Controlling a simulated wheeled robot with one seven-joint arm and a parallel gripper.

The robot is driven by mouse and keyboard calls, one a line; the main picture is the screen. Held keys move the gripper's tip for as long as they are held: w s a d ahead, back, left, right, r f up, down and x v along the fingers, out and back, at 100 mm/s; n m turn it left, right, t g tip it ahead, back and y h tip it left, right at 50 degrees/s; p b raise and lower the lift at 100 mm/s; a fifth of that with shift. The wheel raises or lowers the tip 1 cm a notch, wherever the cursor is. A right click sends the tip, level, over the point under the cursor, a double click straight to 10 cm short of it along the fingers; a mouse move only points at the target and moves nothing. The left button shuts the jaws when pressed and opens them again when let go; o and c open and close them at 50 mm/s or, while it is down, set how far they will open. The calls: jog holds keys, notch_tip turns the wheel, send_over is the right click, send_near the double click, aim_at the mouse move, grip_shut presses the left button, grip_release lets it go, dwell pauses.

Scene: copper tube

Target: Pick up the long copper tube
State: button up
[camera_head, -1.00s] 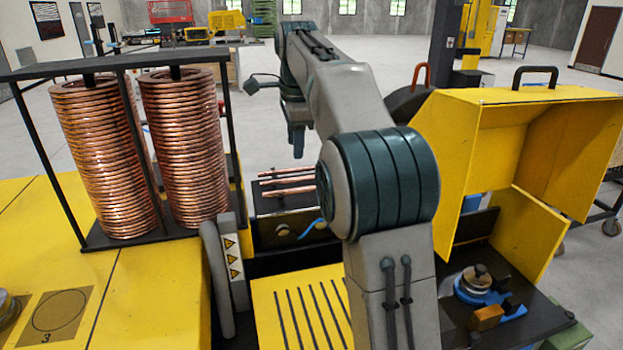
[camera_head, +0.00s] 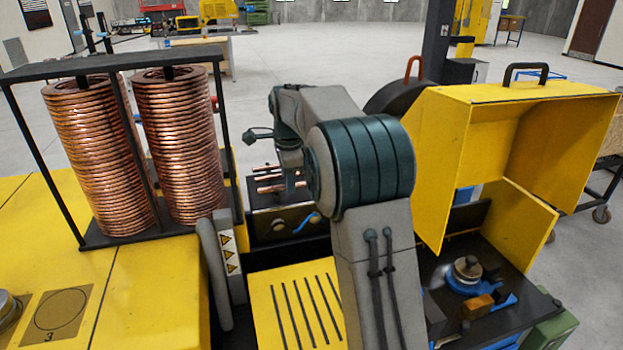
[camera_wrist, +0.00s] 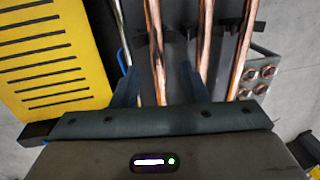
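Several straight copper tubes lie side by side on a dark rack behind my arm in the head view, partly hidden by it. In the wrist view I see a left tube (camera_wrist: 156,52), a middle tube (camera_wrist: 204,48) and a right tube (camera_wrist: 243,45), roughly parallel. I cannot tell which is longest, as their ends are cut off or hidden. My gripper (camera_wrist: 160,88) is open, with its two fingers apart. The left tube runs through the gap between the fingers; I cannot tell how far below them it lies. In the head view the fingers are mostly hidden.
Black cross supports (camera_wrist: 180,37) hold the tubes. A rack of coiled copper (camera_head: 178,145) stands at the left. A yellow slotted plate (camera_head: 295,305) lies in front of the tube rack. A yellow open guard (camera_head: 440,165) stands close at the right.

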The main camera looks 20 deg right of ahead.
jog(key=shift+f, duration=0.35)
grip_shut()
jog(key=shift+r, duration=0.1)
